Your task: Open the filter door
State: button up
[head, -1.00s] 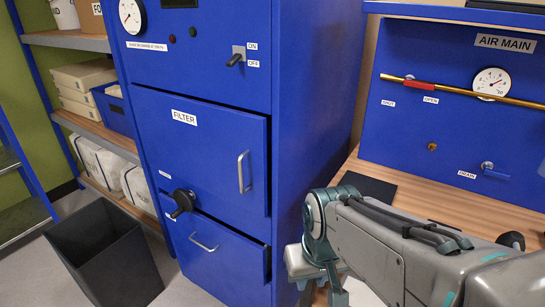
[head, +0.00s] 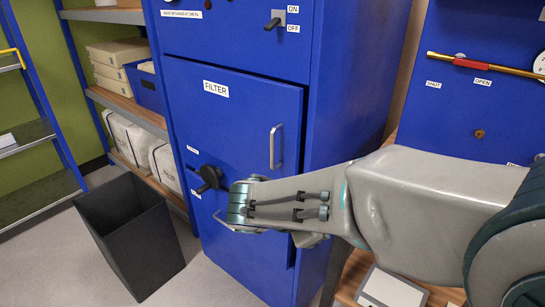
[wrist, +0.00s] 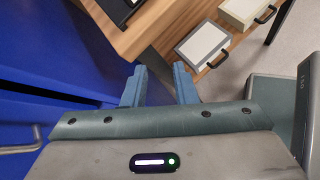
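The blue filter door (head: 235,120), labelled FILTER, is in the middle of the head view. A dark gap shows along its right edge. A vertical metal handle (head: 275,147) is on its right side. A black knob (head: 208,178) sits at its lower left. My arm crosses in front of the door's lower right and the panel below; it hides my fingertips in the head view. In the wrist view my gripper (wrist: 160,85) is open, with nothing between its fingers. A metal handle (wrist: 20,148) shows at the lower left there, apart from the fingers; I cannot tell which handle.
A dark open bin (head: 130,235) stands on the floor at left, beside a shelf with boxes (head: 120,60). A wooden bench (wrist: 150,25) is right of the cabinet. An on/off switch (head: 274,21) is above the door.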

jog(key=w+a+r+n+t+b, duration=0.1)
jog(key=w+a+r+n+t, duration=0.15)
jog(key=a+n+t, duration=0.35)
jog(key=n+t+y+b, duration=0.1)
jog(key=n+t, duration=0.3)
jog(key=n, duration=0.1)
send_near(271, 152)
jog(key=b+x, duration=0.2)
jog(key=x, duration=0.8)
jog(key=shift+w+d+b, duration=0.1)
jog(key=shift+w+b, duration=0.15)
jog(key=shift+b, duration=0.1)
grip_shut()
